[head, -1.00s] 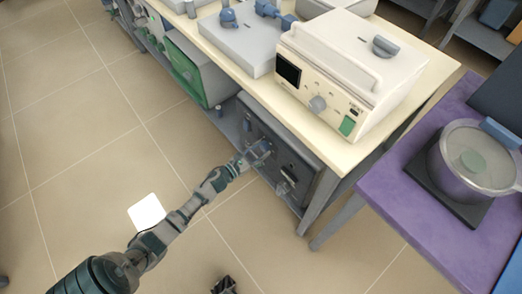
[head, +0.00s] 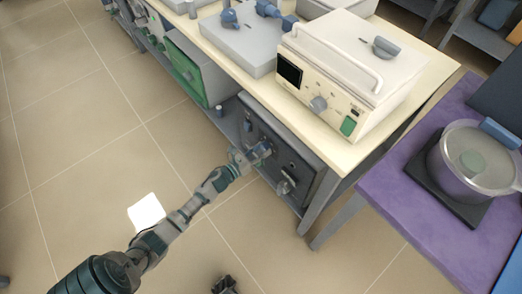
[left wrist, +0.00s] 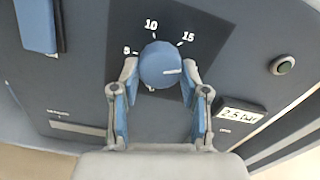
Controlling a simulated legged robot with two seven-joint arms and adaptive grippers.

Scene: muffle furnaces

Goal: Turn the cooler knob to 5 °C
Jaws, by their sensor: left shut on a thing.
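The cooler knob (left wrist: 160,64) is a round blue dial on a dark panel, with 5, 10 and 15 printed around its upper side. Its pale pointer line points right, slightly downward, away from the 5 at its left. My left gripper (head: 258,153) reaches the dark cooler (head: 300,171) under the bench. In the left wrist view, its two fingers are closed on the knob, one on each side. A label below the knob is partly hidden. A dark piece at the bottom edge of the head view looks like my right gripper (head: 224,286); its fingers are unclear.
A cream instrument (head: 350,75) stands on the bench above. A purple table (head: 390,206) with a glass-lidded pot is at right.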

